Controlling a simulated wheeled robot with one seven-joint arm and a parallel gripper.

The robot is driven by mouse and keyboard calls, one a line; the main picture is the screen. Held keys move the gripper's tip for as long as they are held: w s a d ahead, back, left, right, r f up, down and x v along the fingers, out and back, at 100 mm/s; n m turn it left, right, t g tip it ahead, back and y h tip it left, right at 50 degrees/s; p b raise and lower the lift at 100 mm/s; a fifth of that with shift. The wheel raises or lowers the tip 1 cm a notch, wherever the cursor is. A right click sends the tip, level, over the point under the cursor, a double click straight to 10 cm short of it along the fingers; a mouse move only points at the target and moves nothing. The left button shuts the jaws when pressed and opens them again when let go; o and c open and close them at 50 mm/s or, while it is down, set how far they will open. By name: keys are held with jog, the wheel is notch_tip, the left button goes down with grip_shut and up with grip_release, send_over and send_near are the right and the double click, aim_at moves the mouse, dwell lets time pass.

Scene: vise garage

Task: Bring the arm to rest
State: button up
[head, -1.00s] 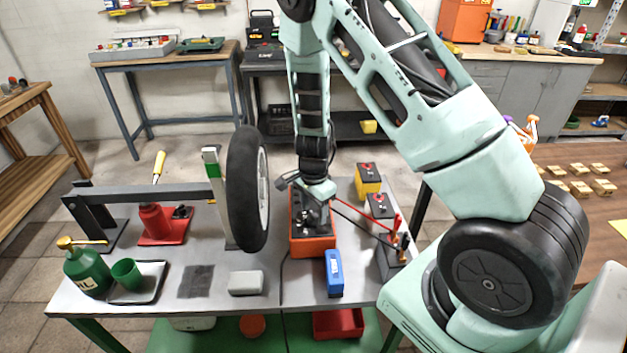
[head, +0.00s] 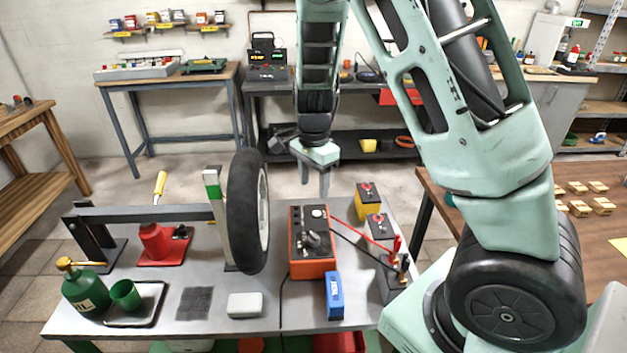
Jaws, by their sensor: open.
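My gripper (head: 313,182) hangs in the head view above the back edge of the grey metal table (head: 218,326). It points down, its two fingers are apart, and nothing is between them. Below and in front of it an orange box with a black top and a knob (head: 312,243) stands on the table, clear of the fingers. My arm runs from the base at the lower right up out of the top of the picture and back down to the gripper.
A black wheel (head: 247,210) stands upright left of the gripper. A blue box (head: 334,296) and a green bottle (head: 86,292) are near the front. The floor behind is clear.

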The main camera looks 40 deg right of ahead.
dwell(0.4)
jog(key=s+a+r+n+y, duration=0.1)
jog(key=s+a+r+n, duration=0.2)
jog(key=s+a+n, duration=0.55)
jog(key=s+a+r+n+y, duration=0.1)
jog(key=s+a+r+n, duration=0.3)
jog(key=a, duration=0.7)
jog(key=s+a+r+n+h, duration=0.1)
jog(key=s+a+n, duration=0.4)
jog(key=s+n, duration=0.7)
jog(key=shift+r+n, duration=0.35)
jog(key=shift+w, duration=0.1)
